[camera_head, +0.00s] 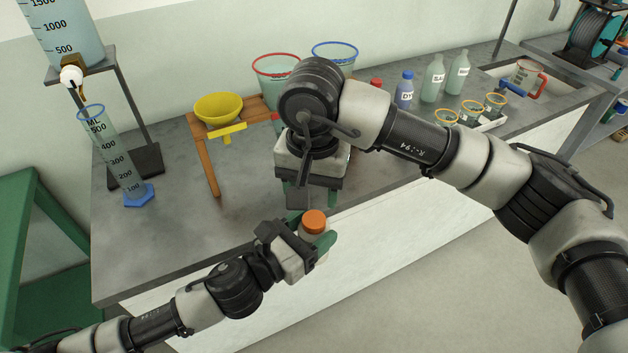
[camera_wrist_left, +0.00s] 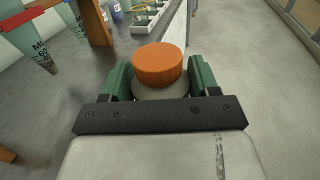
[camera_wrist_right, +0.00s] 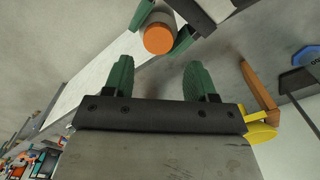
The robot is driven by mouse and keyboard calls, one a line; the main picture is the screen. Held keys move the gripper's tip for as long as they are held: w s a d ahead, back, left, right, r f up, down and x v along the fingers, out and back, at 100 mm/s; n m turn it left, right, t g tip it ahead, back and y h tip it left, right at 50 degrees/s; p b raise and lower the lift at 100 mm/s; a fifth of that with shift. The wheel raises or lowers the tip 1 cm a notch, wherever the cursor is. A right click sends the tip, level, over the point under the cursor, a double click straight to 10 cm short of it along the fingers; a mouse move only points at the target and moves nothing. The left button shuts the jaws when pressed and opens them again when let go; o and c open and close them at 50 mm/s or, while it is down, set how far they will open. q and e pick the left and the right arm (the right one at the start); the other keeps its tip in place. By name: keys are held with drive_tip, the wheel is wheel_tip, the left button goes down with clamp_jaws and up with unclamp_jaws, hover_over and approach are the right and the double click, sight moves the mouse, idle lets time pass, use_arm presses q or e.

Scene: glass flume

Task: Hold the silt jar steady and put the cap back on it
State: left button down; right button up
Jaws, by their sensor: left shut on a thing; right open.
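The silt jar (camera_head: 309,232) is pale, held upright off the bench's front edge. My left gripper (camera_wrist_left: 160,78) is shut on it, one green finger at each side. The orange cap (camera_head: 314,220) sits on top of the jar; it also shows in the left wrist view (camera_wrist_left: 158,65) and the right wrist view (camera_wrist_right: 159,39). I cannot tell whether it is screwed tight. My right gripper (camera_wrist_right: 158,72) is open and empty, fingers apart. In the head view it (camera_head: 305,197) is just behind and above the jar, touching nothing I can see.
The grey bench (camera_head: 180,235) is clear at its front left. A yellow bowl (camera_head: 218,108) stands on a wooden stand. Graduated cylinder (camera_head: 118,160) is at left, red-rimmed bucket (camera_head: 277,68) behind my right arm. Bottles (camera_head: 433,78) and small jars (camera_head: 471,112) stand at right.

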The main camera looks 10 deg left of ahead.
sight(315, 218)
drive_tip(key=n, duration=0.6)
drive_tip(key=shift+r+n, duration=0.3)
drive_tip(key=shift+r, duration=0.05)
drive_tip(key=n, duration=0.6)
drive_tip(key=shift+d+r, duration=0.1)
drive_tip(key=shift+r, duration=0.2)
drive_tip(key=shift+f, duration=0.1)
drive_tip(key=shift+f, duration=3.95)
drive_tip(key=shift+c, duration=0.2)
drive_tip(key=c, duration=0.7)
drive_tip(key=m, duration=0.3)
